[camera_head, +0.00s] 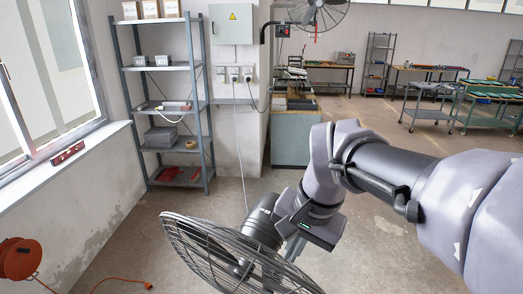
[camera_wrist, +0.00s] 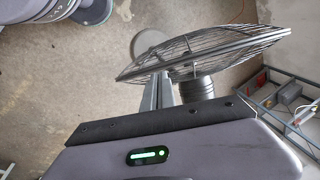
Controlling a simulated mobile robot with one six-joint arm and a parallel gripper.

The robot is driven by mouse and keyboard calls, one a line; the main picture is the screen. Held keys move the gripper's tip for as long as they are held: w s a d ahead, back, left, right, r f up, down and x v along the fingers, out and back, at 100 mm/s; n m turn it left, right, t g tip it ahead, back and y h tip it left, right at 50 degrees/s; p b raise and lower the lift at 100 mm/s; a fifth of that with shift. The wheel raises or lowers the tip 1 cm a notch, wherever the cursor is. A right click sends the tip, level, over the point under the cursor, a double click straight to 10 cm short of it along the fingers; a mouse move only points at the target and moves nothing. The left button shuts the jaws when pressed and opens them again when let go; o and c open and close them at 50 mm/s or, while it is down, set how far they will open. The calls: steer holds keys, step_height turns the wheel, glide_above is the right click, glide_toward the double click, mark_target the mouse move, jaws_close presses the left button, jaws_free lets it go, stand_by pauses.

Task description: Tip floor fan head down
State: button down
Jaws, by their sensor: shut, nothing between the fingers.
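The floor fan's round wire cage (camera_head: 205,250) is at the bottom of the head view, tilted, with its dark motor housing (camera_head: 262,222) on the upper right side. In the wrist view the cage (camera_wrist: 215,52) shows nearly edge-on, with the ribbed motor housing (camera_wrist: 197,88) below it and the round grey base (camera_wrist: 150,42) on the floor behind. My gripper (camera_wrist: 160,78) is shut and empty, its fingers pointing at the cage beside the motor housing. I cannot tell whether the fingertips touch the cage. In the head view the fingertips are hard to make out beside the fan.
A grey metal shelf (camera_head: 165,95) with boxes stands against the back wall, left of a wall electrical box (camera_head: 231,24). An orange cable reel (camera_head: 18,258) lies at the lower left, its cord on the floor. Workbenches stand far right. The floor between is mostly clear.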

steer(key=w+a+r+g+p, duration=0.1)
steer(key=w+a+r+p, duration=0.3)
steer(key=w+r+p, duration=0.45)
steer(key=g+h+p, duration=0.1)
steer(key=g+p, duration=0.1)
steer(key=p, duration=0.7)
glide_above(237, 239)
steer(key=w+d, duration=0.2)
steer(key=w, duration=0.2)
step_height(237, 239, down, 7)
steer(key=shift+s+a+f+m, duration=0.2)
steer(key=shift+s+a+f, duration=0.2)
steer(key=shift+s+f, duration=0.25)
steer(key=shift+s+a+f+m, duration=0.2)
steer(key=shift+s+a+f, duration=0.15)
steer(key=shift+s+f, duration=0.25)
steer(key=shift+s+a+f, duration=0.15)
steer(key=shift+s+f, duration=0.05)
